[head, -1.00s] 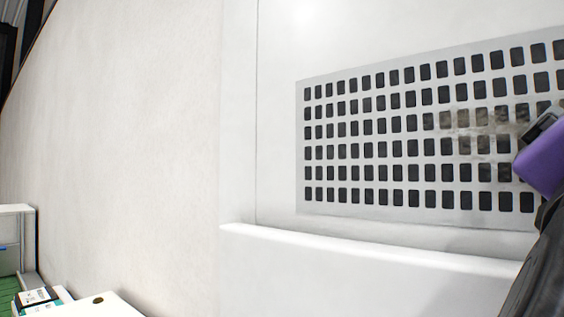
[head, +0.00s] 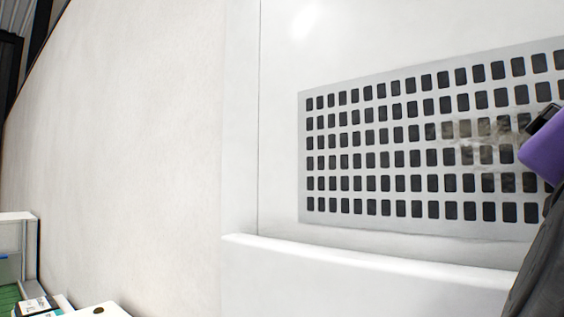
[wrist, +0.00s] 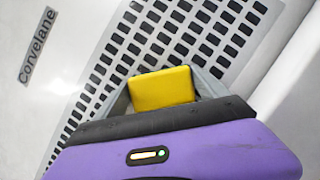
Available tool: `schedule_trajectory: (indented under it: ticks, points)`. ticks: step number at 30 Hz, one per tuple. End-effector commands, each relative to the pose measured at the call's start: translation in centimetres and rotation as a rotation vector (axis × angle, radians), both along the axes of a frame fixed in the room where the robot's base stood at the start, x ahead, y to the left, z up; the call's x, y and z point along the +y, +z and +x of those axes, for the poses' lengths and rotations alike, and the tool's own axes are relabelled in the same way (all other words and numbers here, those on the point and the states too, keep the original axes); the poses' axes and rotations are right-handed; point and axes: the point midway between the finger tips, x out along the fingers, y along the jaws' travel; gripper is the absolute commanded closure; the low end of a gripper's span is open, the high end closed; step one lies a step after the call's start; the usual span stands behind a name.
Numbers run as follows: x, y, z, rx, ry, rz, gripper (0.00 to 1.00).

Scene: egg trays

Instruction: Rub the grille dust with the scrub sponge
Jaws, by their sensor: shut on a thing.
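The grille (head: 375,195) is a pale panel with rows of dark square holes, set in the white wall. A brownish-grey dust smudge (head: 478,142) lies on its right part in the head view. My gripper (head: 546,125) shows at the right edge there, purple and dark, beside or over the dust. In the wrist view my gripper (wrist: 164,100) is shut on a yellow scrub sponge (wrist: 163,88), with grey fingers at both sides. The grille (wrist: 175,35) lies behind the sponge. I cannot tell whether the sponge touches it. The dust does not show clearly in the wrist view.
A white ledge (head: 350,262) juts out below the grille. A white surface with small boxes (head: 42,305) and a green area stand at the lower left. A "Corvelane" label (wrist: 37,45) is on the panel in the wrist view. The wall left of the grille is bare.

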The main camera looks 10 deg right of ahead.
Motion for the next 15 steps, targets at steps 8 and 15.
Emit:
schedule_trajectory:
  ticks: [8,15]
  points:
    - [1.1,0.0,1.3,0.000,0.000,0.000,0.50]
    - [1.9,0.0,2.1,0.002,0.003,0.000,0.50]
